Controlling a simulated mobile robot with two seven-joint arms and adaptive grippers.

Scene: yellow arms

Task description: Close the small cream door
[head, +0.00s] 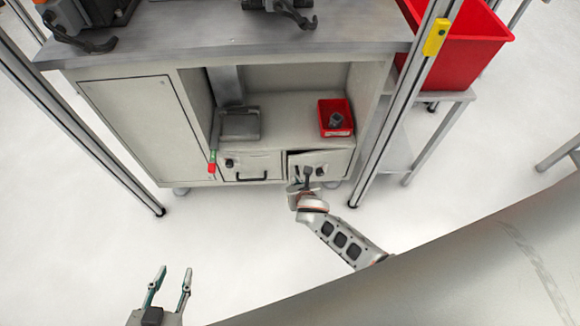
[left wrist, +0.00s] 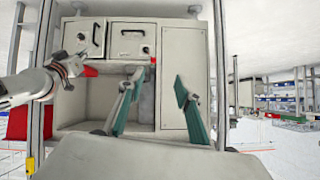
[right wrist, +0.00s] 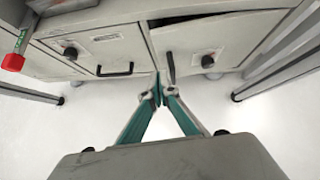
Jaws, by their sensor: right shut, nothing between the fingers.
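The small cream door (head: 325,160) is at the cabinet's lower right, with a black knob and dark handle. It looks slightly ajar, with a dark gap along its top edge. It also shows in the right wrist view (right wrist: 215,42) and the left wrist view (left wrist: 84,38). My right gripper (right wrist: 158,96) is shut and empty, with its tips close to the door's handle edge; I cannot tell whether they touch. In the head view this gripper (head: 302,186) is in front of the door. My left gripper (head: 171,278) is open and empty, well away from the cabinet.
A similar cream front (head: 250,168) with a black handle sits flush to the left. A red bin (head: 335,117) and a grey case (head: 240,123) stand on the shelf above. Metal posts (head: 405,100) flank the cabinet. The floor in front is clear.

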